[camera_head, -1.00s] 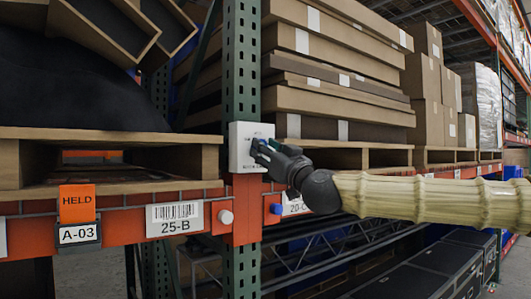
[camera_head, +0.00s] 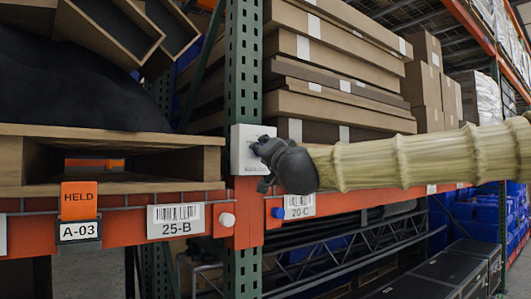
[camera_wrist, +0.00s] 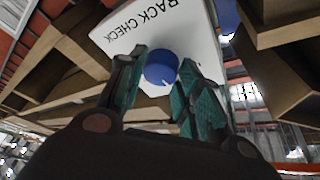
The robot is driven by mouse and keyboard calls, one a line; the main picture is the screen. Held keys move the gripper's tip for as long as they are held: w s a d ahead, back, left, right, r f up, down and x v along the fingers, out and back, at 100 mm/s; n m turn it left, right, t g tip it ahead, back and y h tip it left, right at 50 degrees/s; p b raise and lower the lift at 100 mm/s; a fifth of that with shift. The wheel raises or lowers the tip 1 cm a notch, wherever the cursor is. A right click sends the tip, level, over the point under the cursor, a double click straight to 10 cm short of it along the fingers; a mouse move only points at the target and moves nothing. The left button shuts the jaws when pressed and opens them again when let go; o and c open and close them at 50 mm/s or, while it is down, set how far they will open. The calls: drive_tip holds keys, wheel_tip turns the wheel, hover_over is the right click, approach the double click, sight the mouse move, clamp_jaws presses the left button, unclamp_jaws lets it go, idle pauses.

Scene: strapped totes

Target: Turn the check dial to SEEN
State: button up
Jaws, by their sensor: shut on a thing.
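A white box (camera_head: 240,158) is mounted on the green rack upright in the head view. It also shows in the wrist view (camera_wrist: 190,28), where its face reads "RACK CHECK" upside down. The round blue check dial (camera_wrist: 161,66) stands on that face, with a small white mark near its lower edge. My gripper (camera_head: 260,149) reaches the box from the right. In the wrist view my gripper (camera_wrist: 164,62) has one teal-padded finger on each side of the dial and is shut on it. My gripper hides the dial in the head view. I cannot read the SEEN marking.
An orange beam carries an orange HELD tag (camera_head: 79,200), a 25-B label (camera_head: 175,220), a white knob (camera_head: 227,220) and a blue knob (camera_head: 278,213) below the box. A wooden pallet (camera_head: 110,140) is at left. Stacked flat cartons (camera_head: 335,105) lie behind my arm.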

drive_tip(key=shift+r+m, duration=0.1)
drive_tip(key=shift+m, duration=0.9)
drive_tip(key=shift+h, duration=0.4)
drive_tip(key=o, duration=1)
drive_tip(key=shift+s, duration=0.15)
drive_tip(key=v, duration=1.1)
drive_tip(key=shift+s+d+r, duration=0.1)
drive_tip(key=shift+s+d, duration=0.1)
drive_tip(key=shift+s, duration=0.2)
